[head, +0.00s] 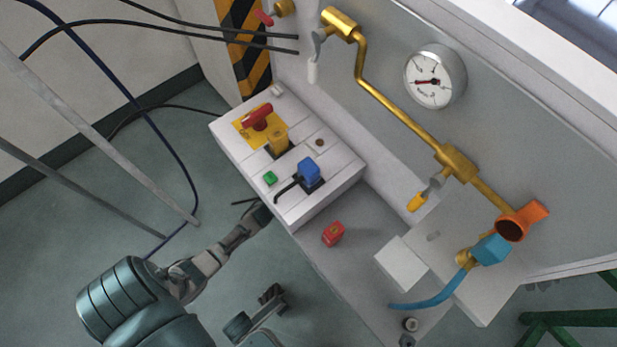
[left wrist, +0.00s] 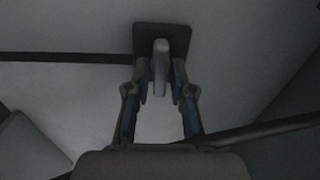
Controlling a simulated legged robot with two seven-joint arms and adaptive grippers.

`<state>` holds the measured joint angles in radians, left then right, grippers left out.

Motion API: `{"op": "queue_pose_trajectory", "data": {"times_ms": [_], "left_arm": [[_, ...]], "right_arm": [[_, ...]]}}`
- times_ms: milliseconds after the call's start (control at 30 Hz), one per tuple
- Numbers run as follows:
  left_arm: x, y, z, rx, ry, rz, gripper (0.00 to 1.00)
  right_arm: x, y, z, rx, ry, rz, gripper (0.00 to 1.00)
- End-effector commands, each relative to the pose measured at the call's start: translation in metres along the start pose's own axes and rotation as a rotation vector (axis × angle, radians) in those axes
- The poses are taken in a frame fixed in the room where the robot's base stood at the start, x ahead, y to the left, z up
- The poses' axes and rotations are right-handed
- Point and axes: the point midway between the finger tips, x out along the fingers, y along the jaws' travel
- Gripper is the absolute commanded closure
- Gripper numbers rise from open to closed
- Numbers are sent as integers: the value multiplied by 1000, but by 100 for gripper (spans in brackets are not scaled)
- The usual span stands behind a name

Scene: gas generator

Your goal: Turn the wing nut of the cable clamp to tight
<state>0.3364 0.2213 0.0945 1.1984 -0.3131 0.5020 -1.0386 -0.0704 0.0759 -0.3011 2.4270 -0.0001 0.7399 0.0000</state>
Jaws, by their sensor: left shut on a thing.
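The wing nut (left wrist: 160,62) is a light grey upright tab in the left wrist view. It stands on the dark square cable clamp plate (left wrist: 148,38), fixed to a pale wall. My left gripper (left wrist: 160,88) is shut on the wing nut, one finger on each side. In the head view my left gripper (head: 262,214) reaches the near left side of the white control box, where clamp and nut are hidden. My right gripper (head: 272,296) is low in the picture, away from the box; its jaw opening is unclear.
The control box (head: 335,198) carries a red switch (head: 259,117), a green button (head: 270,178) and a blue connector (head: 309,172). A red block (head: 333,234) lies on the ledge beside it. Dark cable runs on both sides of the clamp. Slanted poles stand at left.

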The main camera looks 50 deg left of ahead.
Motion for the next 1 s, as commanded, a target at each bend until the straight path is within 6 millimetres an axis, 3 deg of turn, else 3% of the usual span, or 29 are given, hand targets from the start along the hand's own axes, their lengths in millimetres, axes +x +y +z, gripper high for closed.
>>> {"op": "queue_pose_trajectory", "data": {"times_ms": [33,600,633,700,1000], "left_arm": [[-3,7,-4,10,3,12,100],[-3,8,-6,39,6,15,100],[-3,8,-6,39,6,15,72],[-3,8,-5,39,5,15,60],[-4,4,-2,39,3,6,60]], "right_arm": [[-1,0,1,0,0,0,100],[1,1,1,-2,7,1,100],[1,1,1,-2,6,1,100],[1,1,1,-2,4,2,100],[0,1,-1,-3,0,3,100]]}}
